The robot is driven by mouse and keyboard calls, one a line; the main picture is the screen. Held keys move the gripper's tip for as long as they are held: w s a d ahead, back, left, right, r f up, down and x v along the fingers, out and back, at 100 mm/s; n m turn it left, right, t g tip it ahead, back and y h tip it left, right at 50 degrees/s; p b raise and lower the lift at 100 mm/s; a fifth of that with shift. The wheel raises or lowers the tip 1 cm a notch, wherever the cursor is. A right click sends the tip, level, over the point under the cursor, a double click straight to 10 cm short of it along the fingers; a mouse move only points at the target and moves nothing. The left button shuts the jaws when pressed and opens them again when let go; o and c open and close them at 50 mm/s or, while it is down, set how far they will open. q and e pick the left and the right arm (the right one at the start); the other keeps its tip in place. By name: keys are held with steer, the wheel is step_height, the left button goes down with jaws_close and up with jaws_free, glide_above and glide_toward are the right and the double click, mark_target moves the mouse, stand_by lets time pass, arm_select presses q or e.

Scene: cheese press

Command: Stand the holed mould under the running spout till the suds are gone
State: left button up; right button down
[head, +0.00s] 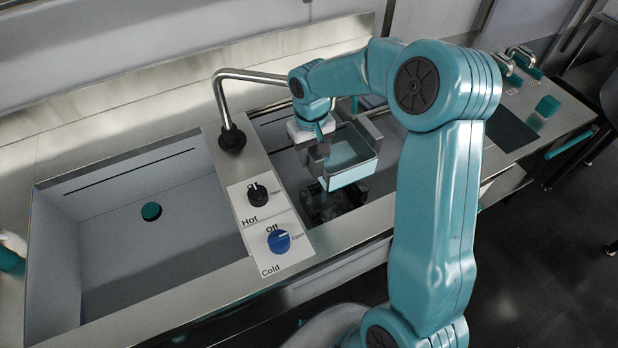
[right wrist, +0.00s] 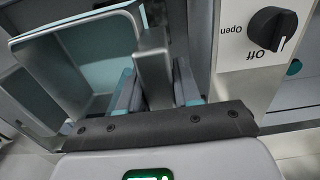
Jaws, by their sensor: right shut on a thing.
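The mould is a grey square box with a pale teal inside (head: 352,160); I cannot make out holes or suds. My right gripper (head: 322,146) is shut on its near left wall and holds it tilted over the right basin. In the right wrist view the box's wall (right wrist: 152,75) sits between the fingers (right wrist: 152,92). The bent metal spout (head: 222,90) reaches right behind my arm; its outlet is hidden, and I see no water. The black Hot knob (head: 258,194) points towards Off.
The left basin (head: 110,240) is empty except for a teal round drain (head: 151,211). A dark object (head: 335,205) lies in the right basin below the mould. The steel divider carries the spout and knobs. A teal block (head: 547,106) stands on the right counter.

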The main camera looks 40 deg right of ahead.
steer(key=f+b, duration=0.1)
steer(key=f, duration=0.1)
steer(key=f+b, duration=0.2)
steer(key=f, duration=0.1)
steer(key=shift+s+a, duration=0.1)
steer(key=shift+s, duration=0.1)
step_height(320, 180, down, 5)
steer(key=b, duration=0.3)
steer(key=shift+b, duration=0.3)
steer(key=shift+w, duration=0.15)
steer(key=c, duration=0.8)
jaws_free()
steer(key=shift+f, duration=0.15)
steer(key=shift+r+p, duration=0.3)
steer(key=shift+r, duration=0.2)
step_height(320, 180, up, 12)
steer(key=shift+f+p, duration=0.25)
steer(key=shift+p, duration=0.25)
